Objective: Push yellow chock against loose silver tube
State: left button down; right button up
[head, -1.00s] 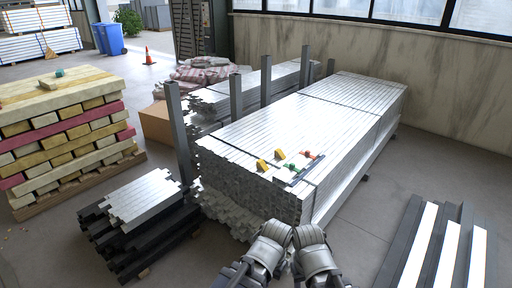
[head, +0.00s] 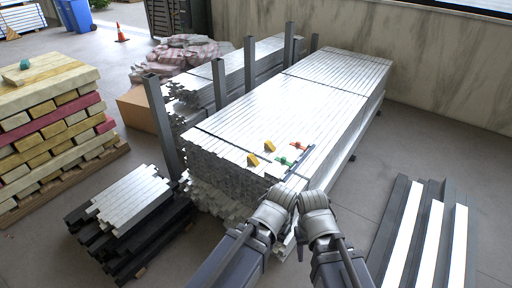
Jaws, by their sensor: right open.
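Two yellow chocks lie on top of the large stack of silver tubes (head: 290,104), near its front end: one nearer the front (head: 253,160), the other slightly behind and right (head: 269,146). I cannot tell which single tube is loose. My left gripper (head: 285,194) and right gripper (head: 313,197) are side by side at the stack's near right corner, apart from both chocks. The right one is open; no held object shows in it. The left one's fingers are hidden behind its wrist, so its opening cannot be told.
A green-handled item (head: 284,161), a red-and-orange item (head: 297,145) and a dark bar (head: 299,163) lie on the stack right of the chocks. Grey posts (head: 161,125) stand along its left side. Dark and white bars (head: 425,230) lie on the floor at right.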

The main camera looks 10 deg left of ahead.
aim_at(251, 159)
jog(key=i+j+z, duration=0.3)
jog(key=i+j, duration=0.15)
jog(key=j, duration=0.15)
jog(key=i+j+z, duration=0.15)
jog(key=j, duration=0.2)
jog(key=i+j+z, duration=0.3)
jog(key=j, duration=0.45)
jog(key=i+j+z, duration=0.15)
jog(key=i+j, duration=0.15)
jog(key=j, duration=0.1)
